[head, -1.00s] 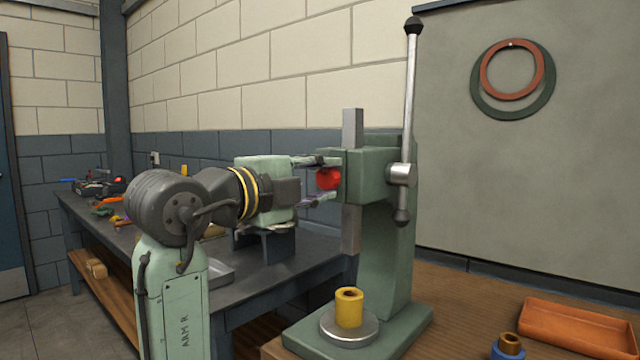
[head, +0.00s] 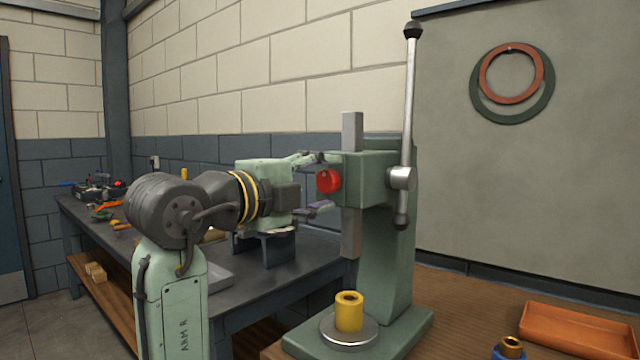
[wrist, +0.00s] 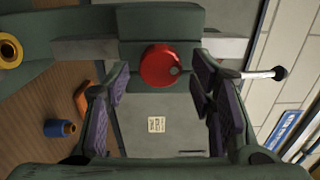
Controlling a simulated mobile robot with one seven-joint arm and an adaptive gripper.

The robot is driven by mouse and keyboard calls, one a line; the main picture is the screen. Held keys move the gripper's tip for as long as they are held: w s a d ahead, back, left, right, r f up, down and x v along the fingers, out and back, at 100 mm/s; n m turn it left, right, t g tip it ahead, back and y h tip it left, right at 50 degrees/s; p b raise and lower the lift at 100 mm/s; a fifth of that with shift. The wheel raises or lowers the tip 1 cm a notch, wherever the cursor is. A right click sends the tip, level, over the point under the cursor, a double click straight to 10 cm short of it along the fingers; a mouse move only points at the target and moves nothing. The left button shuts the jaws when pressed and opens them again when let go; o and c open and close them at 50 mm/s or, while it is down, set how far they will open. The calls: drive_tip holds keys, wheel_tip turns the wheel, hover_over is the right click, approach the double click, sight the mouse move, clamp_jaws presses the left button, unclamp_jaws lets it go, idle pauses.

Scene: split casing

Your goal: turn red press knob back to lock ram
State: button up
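The red press knob (head: 328,181) is on the side of the green press head (head: 372,178). A small dark round mark shows on its face in the wrist view (wrist: 160,66). My gripper (head: 322,182) is open, with one finger above the knob and one below. In the wrist view my gripper (wrist: 160,75) has its purple-padded fingers either side of the knob, with gaps on both sides. The grey ram (head: 351,240) hangs upright through the head. Its lower end is above a yellow bushing (head: 349,312) on a round plate (head: 335,334).
The press lever (head: 409,105) stands near upright to the right of the head. An orange tray (head: 585,328) and a blue part (head: 508,350) lie on the wooden bench. A dark workbench (head: 290,277) with tools is behind my arm.

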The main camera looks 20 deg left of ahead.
drive_tip(key=v, duration=1.2)
idle(0.4)
